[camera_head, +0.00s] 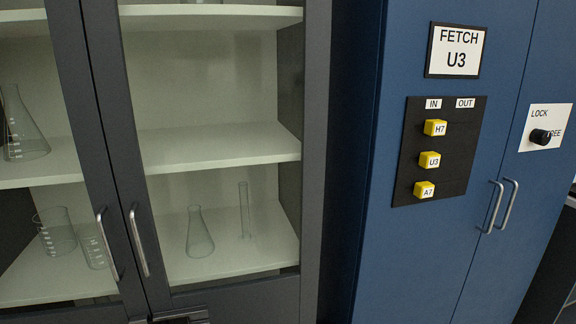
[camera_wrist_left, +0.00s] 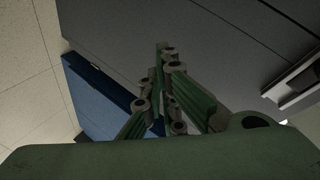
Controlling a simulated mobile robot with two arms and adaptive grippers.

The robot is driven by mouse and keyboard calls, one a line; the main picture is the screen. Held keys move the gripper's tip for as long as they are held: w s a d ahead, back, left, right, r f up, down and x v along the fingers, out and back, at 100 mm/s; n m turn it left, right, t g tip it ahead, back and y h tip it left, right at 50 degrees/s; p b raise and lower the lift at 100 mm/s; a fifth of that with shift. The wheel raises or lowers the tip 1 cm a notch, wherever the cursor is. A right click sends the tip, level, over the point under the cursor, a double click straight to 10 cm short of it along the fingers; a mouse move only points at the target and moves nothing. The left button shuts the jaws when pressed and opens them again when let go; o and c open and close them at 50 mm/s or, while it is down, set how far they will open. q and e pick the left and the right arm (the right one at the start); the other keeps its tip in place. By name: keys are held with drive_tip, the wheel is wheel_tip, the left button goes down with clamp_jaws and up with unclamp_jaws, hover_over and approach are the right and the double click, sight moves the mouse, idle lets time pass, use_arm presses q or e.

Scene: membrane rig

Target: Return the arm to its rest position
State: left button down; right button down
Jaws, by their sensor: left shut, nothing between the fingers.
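My left gripper (camera_wrist_left: 161,58) shows in the left wrist view, its green and grey fingers drawn together with nothing between them. Dark floor or panel surfaces and a blue surface (camera_wrist_left: 95,100) lie beyond it. I cannot tell how far the fingers are from these surfaces. In the head view I cannot make out either gripper for sure. My right gripper is in neither view.
A dark-framed glass cabinet (camera_head: 318,150) with flasks inside stands at left, doors shut. A blue cabinet (camera_head: 440,255) stands at right, doors shut, with a FETCH U3 sign (camera_head: 456,50), a black board (camera_head: 455,165) with yellow tags under IN, and a lock knob (camera_head: 540,136).

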use_arm(q)
drive_tip(key=s+f+n+g, duration=0.5)
drive_tip(key=s+f+g, duration=0.2)
drive_tip(key=s+f, duration=1.2)
drive_tip(key=s+a+f+n+g, duration=0.1)
drive_tip(key=s+f, duration=0.3)
drive_tip(key=s, duration=0.4)
drive_tip(key=s+a+f+n+g, duration=0.2)
drive_tip(key=s+f+n+g, duration=0.1)
drive_tip(key=s, duration=0.5)
drive_tip(key=shift+s+f+g+y+p, duration=0.2)
drive_tip(key=shift+f+g+y+p, duration=0.15)
drive_tip(key=shift+f+g, duration=0.4)
drive_tip(key=shift+f, duration=0.1)
